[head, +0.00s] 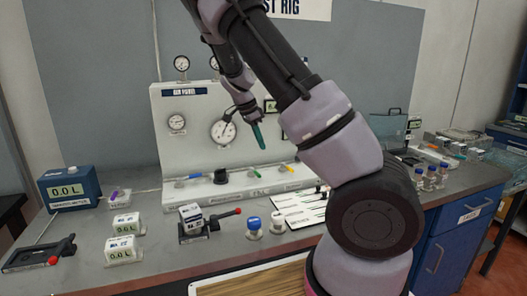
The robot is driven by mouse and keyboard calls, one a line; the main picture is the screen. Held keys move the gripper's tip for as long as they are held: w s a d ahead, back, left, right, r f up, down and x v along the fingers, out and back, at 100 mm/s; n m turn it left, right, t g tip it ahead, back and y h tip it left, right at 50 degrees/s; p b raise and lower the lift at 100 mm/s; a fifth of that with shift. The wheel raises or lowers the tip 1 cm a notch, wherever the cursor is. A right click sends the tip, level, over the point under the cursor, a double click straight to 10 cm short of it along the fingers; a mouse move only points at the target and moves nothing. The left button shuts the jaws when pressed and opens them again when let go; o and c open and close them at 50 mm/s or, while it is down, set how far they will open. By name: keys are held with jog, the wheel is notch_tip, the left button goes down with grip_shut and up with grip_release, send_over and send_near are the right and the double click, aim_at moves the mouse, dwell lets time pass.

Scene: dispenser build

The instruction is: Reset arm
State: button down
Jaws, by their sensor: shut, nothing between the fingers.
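My arm reaches up from the lower right and bends back down. My gripper (262,143) hangs at its far end in front of the white gauge panel (285,145), with its slim teal fingers shut and pointing down. Nothing shows between or under the fingers. They are above the row of coloured valve handles and look clear of the bench (150,262); their exact distance to the panel is hard to judge. My arm hides part of the panel's right side and the bench behind it.
Small vials (430,179) stand at the right.

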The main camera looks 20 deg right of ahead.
jog(key=shift+r, duration=0.15)
dwell(0.3)
jog(key=s+a+r+n+t+y, duration=0.2)
jog(key=s+r+n, duration=0.4)
jog(key=s+r, duration=0.4)
jog(key=s+a+r+n+t+y, duration=0.2)
jog(key=s+r+n+t+y, duration=0.2)
jog(key=s+r, duration=0.7)
jog(key=s+n, duration=0.2)
jog(key=s, duration=0.5)
jog(key=shift+r+n+t, duration=0.3)
jog(key=shift+n+t, duration=0.1)
